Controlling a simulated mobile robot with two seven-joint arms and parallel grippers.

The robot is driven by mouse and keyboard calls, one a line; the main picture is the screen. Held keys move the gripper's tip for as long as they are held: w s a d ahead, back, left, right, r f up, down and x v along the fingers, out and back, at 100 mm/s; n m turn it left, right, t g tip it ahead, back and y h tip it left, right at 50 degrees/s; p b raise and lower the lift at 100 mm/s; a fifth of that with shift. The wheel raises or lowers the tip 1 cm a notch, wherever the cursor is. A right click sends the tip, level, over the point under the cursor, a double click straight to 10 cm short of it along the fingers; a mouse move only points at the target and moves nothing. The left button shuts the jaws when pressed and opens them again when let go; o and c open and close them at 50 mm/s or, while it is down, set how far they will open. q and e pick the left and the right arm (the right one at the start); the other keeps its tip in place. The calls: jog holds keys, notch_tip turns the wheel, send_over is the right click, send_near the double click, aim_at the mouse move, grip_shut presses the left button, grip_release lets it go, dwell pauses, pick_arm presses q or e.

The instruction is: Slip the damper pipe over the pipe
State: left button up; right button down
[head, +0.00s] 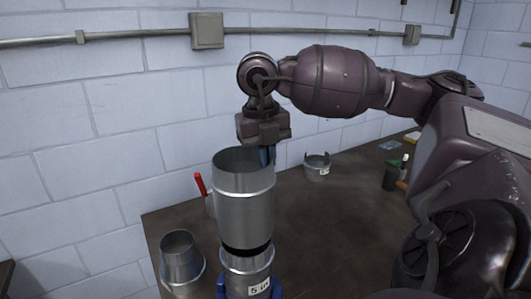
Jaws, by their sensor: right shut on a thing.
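The damper pipe (245,208) is a shiny metal cylinder with a red lever handle (200,184) on its left side. It stands upright above the pipe (246,265), which has a "5 in" label and blue supports at its base. A dark band shows between the two, and I cannot tell whether they touch. My right gripper (266,155) is shut on the damper pipe's far right rim, pointing down from above. The damper pipe hides part of its fingertips. My left gripper is not in view.
A metal reducer-like fitting (181,262) stands at the table's left front. A short notched collar (317,167) stands farther back on the dark table (335,225). A dark cup with bottles (392,175) is at the right. A white block wall with conduit lies close behind.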

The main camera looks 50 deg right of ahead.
jog(key=shift+f+b, duration=0.4)
jog(key=shift+f, duration=0.55)
jog(key=shift+f+b, duration=1.7)
jog(key=shift+f, duration=0.15)
jog(key=c, duration=1.2)
grip_release()
jog(key=r, duration=0.7)
jog(key=a+r, duration=0.1)
jog(key=r, duration=0.3)
jog(key=shift+w, duration=0.25)
jog(key=shift+f, duration=0.1)
